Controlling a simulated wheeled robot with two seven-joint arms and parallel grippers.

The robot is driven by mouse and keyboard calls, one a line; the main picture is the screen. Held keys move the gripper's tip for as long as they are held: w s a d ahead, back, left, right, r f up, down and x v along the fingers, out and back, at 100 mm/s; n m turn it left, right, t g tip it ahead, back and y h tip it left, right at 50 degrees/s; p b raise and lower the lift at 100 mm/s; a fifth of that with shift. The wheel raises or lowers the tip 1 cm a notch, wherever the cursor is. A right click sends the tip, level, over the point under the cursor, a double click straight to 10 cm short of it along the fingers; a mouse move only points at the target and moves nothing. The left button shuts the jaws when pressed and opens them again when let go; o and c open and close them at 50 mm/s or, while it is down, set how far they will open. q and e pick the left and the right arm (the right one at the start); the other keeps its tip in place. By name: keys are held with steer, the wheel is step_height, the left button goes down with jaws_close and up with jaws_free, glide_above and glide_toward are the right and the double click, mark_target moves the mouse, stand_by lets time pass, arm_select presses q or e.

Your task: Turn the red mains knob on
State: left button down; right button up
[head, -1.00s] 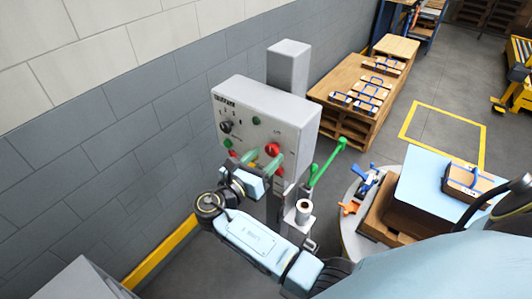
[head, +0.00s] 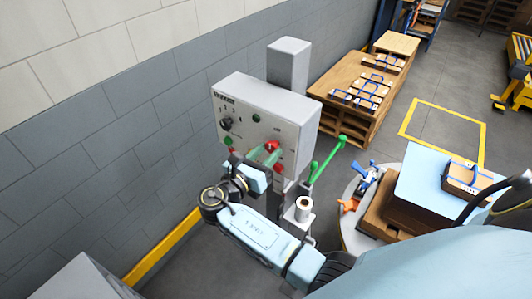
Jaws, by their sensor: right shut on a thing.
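The red mains knob (head: 271,146) is at the right side of the light grey control box (head: 290,110) on a post. My right gripper (head: 268,152) is at the knob, with its green fingers reaching up to it from the lower left. The fingers are shut on the knob and partly cover it. The exact angle of the knob is too small to read. My left gripper is not in view.
The box also carries a black selector (head: 226,124), green lamps and red buttons. Green-handled levers (head: 328,160) stand just right of the post. A brick wall is behind. A round table with a blue-topped stack (head: 435,185) is at right.

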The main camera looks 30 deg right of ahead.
steer(key=m+b, duration=0.1)
steer(key=m, duration=0.3)
steer(key=shift+m, duration=0.4)
steer(key=m+b, duration=0.2)
steer(key=m, duration=0.2)
steer(key=shift+f+m, duration=0.1)
steer(key=shift+m, duration=0.2)
steer(key=m+b, duration=0.3)
steer(key=m, duration=0.1)
steer(key=shift+m+b, duration=1.65)
steer(key=shift+m, duration=0.55)
steer(key=o, duration=1)
